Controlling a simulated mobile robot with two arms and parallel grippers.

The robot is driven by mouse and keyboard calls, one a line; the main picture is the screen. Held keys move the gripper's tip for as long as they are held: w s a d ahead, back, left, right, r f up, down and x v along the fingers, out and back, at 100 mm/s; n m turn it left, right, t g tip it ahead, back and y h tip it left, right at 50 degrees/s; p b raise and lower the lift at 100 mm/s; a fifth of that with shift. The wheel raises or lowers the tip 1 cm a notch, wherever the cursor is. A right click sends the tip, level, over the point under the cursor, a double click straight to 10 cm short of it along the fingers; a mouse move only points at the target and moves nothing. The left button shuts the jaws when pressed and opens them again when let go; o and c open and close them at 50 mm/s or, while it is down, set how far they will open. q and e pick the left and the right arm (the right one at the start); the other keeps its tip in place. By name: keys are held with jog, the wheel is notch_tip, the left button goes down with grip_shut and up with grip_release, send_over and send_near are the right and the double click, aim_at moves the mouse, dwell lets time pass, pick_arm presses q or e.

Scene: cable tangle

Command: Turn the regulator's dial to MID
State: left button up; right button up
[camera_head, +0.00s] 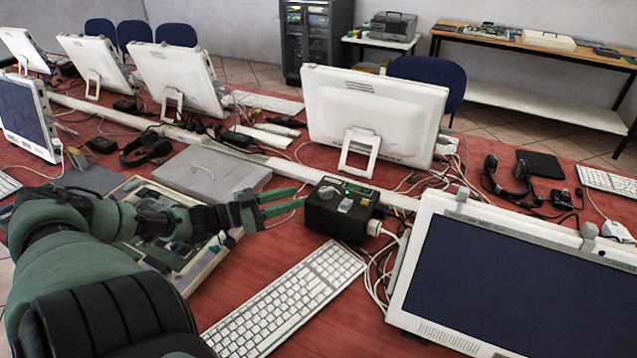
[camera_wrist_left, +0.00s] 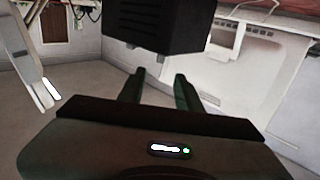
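The regulator (camera_head: 338,216) is a black box on the red table, with a green-edged top panel and a cable at its right side. Small grey knobs (camera_head: 345,205) stand on its top; I cannot tell which is the dial, and its markings are too small to read. My left gripper (camera_head: 298,198) is open and empty, its green fingers pointing at the regulator's left side, just short of it in the picture. In the left wrist view a dark box (camera_wrist_left: 160,27), seemingly the regulator, shows beyond the parted fingertips (camera_wrist_left: 160,80). My right gripper is not in view.
A white keyboard (camera_head: 285,305) lies in front of the regulator. A white monitor (camera_head: 520,280) stands to its right and another (camera_head: 372,115) behind it. White cables (camera_head: 378,285) run down its right side.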

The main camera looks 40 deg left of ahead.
aim_at(319, 192)
pick_arm(q)
jog(key=b+x, duration=0.2)
jog(key=x, duration=0.4)
jog(key=shift+s+f, duration=0.1)
jog(key=shift+f, duration=0.1)
jog(key=shift+b+x, duration=0.3)
jog(key=shift+x, duration=0.7)
grip_shut()
